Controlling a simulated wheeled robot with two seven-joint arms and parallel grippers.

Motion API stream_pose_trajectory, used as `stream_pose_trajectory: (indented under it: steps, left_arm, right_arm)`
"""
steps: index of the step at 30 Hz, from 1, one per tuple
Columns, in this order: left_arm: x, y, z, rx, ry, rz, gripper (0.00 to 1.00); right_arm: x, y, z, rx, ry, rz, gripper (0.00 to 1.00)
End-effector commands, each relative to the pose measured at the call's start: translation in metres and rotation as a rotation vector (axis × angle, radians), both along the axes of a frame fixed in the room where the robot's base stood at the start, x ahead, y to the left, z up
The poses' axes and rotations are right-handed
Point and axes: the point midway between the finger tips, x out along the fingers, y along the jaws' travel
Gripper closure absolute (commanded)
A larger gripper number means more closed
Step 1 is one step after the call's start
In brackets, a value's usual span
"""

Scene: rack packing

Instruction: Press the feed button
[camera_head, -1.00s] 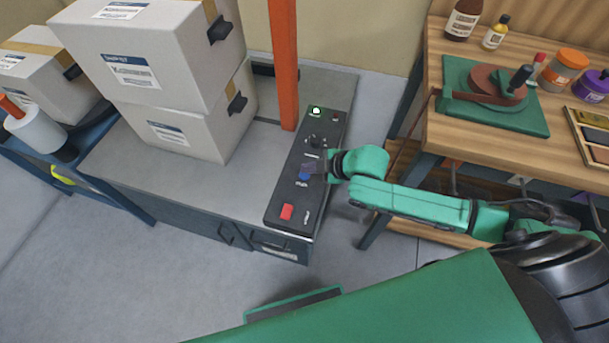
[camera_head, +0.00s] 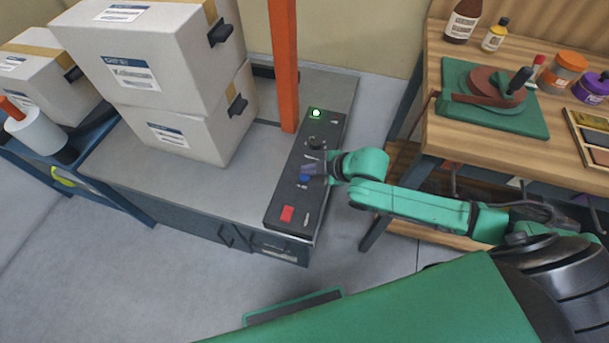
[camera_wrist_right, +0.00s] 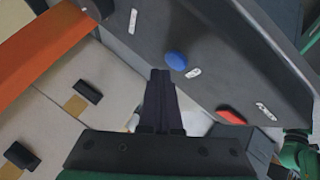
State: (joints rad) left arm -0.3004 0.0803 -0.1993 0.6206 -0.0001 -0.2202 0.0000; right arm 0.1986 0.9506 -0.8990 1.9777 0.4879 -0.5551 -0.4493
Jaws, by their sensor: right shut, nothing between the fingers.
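A dark control panel (camera_head: 278,200) lies along the right edge of the grey machine top. The labels are too small to read, so I cannot tell which is marked feed. My right gripper (camera_head: 311,168) is shut and empty, its fingertips over the panel close beside the blue button. In the right wrist view, the fingertips (camera_wrist_right: 160,74) point just beside the blue button (camera_wrist_right: 177,61); contact is unclear. The red button (camera_wrist_right: 231,116) is farther right. My left gripper is out of view.
A lit green lamp (camera_head: 316,113) is at the panel's far end. An orange post (camera_head: 284,65) rises beside the panel. Stacked cartons (camera_head: 150,60) stand to the left. A wooden workbench (camera_head: 450,130) with bottles and jars is on the right.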

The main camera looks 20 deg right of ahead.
Motion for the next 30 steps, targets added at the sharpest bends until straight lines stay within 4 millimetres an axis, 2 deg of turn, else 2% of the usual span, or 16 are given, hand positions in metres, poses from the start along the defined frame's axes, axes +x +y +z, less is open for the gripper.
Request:
stream_pose_trajectory:
  steps: [22, 30]
  left_arm:
    - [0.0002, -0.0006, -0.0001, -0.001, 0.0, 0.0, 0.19]
    - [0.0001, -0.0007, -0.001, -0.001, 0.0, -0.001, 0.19]
  right_arm:
    - [0.0, 0.0, -0.0002, 0.0, 0.0, 0.0, 1.0]
    - [0.0, -0.0003, -0.0085, -0.001, 0.0, -0.001, 1.0]
